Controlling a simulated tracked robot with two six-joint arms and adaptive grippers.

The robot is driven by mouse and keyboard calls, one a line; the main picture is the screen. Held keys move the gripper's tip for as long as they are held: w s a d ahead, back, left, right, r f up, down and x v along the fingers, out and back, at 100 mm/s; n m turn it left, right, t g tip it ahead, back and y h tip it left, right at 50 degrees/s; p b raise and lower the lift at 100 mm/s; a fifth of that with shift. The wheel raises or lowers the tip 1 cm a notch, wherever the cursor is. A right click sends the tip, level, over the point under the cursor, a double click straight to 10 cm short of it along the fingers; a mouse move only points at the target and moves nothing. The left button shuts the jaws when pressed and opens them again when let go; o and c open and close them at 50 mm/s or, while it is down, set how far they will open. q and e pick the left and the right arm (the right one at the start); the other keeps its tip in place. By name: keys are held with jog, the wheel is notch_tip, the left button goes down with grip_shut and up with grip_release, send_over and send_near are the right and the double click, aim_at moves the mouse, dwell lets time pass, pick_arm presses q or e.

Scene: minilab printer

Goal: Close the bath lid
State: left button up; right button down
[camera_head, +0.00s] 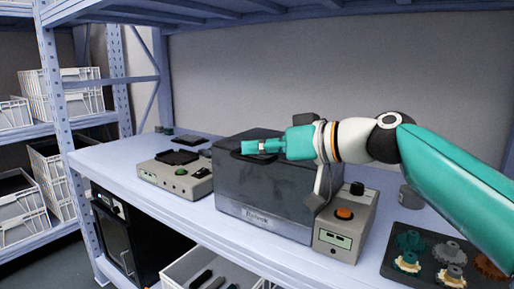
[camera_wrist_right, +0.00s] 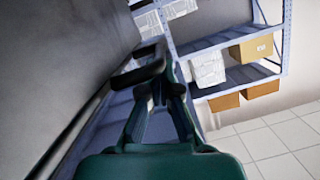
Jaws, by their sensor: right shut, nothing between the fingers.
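The bath is a dark grey box (camera_head: 262,194) in the middle of the shelf, with a label on its front. Its lid (camera_head: 233,142) lies across the top and looks down or nearly down; I cannot tell if it is fully seated. My right gripper (camera_head: 250,147) reaches in from the right over the lid, fingers pointing left, shut and empty. In the right wrist view its fingertips (camera_wrist_right: 163,80) are beside a dark bar-like handle (camera_wrist_right: 138,72); whether they touch is unclear. My left gripper is not in view.
A control box with an orange knob (camera_head: 344,213) stands right of the bath. A beige device with a green button (camera_head: 176,184) stands left. A dark tray of gears (camera_head: 401,273) lies at the right. An open white crate (camera_head: 182,277) sits below the shelf.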

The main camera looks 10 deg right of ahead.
jog(key=shift+a+f, duration=0.25)
jog(key=shift+f, duration=0.15)
